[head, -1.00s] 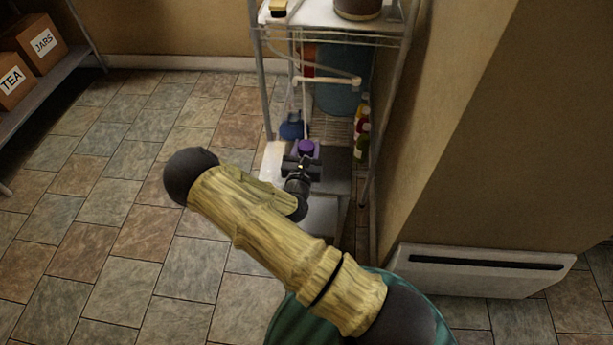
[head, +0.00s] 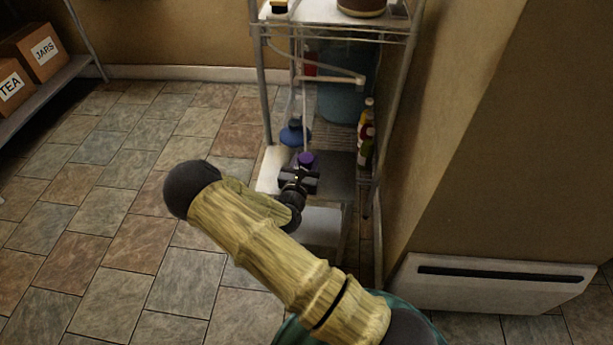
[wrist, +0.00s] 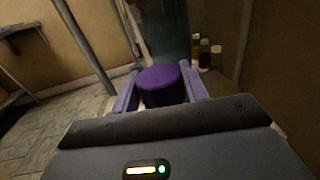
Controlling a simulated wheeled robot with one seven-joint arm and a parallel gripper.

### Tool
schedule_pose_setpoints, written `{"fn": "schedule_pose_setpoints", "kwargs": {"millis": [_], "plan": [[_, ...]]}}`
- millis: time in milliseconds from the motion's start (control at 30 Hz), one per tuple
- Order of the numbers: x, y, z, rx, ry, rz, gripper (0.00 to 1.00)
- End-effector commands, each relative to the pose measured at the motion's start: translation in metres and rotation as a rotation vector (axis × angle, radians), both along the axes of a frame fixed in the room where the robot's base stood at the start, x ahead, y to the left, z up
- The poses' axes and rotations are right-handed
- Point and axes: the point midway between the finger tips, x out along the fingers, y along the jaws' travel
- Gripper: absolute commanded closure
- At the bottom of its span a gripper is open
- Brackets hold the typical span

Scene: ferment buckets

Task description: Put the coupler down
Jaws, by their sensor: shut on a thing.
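The coupler (wrist: 162,84) is a purple, round-topped piece held between the two fingers of my gripper (wrist: 164,92) in the wrist view. In the head view the coupler (head: 306,158) shows as a small purple shape just beyond my gripper (head: 303,170), over the low level of the wire rack. My gripper is shut on it. The coupler's underside is hidden, and I cannot tell whether it touches the surface below.
A wire rack (head: 262,95) stands against the wall. Inside are a blue bucket (head: 345,95), a blue item (head: 294,134) and several bottles (head: 366,135) at the right. A white pipe (head: 332,80) crosses above. A white wall panel (head: 490,285) is at the right. The tiled floor at left is clear.

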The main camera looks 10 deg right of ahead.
Motion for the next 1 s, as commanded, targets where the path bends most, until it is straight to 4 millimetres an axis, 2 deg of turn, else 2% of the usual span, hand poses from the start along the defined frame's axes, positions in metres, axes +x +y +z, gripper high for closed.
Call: {"fn": "schedule_pose_setpoints", "kwargs": {"millis": [33, 133, 500, 800, 1000], "plan": [[0.0, 0.0, -0.015, -0.002, 0.001, 0.001, 0.83], [0.0, 0.0, -0.029, -0.002, 0.0, 0.0, 0.83], [0.0, 0.0, -0.033, -0.001, -0.002, 0.0, 0.83], [0.0, 0.0, -0.069, -0.001, 0.0, 0.001, 0.83], [0.0, 0.0, -0.07, 0.0, -0.002, 0.0, 0.83]]}}
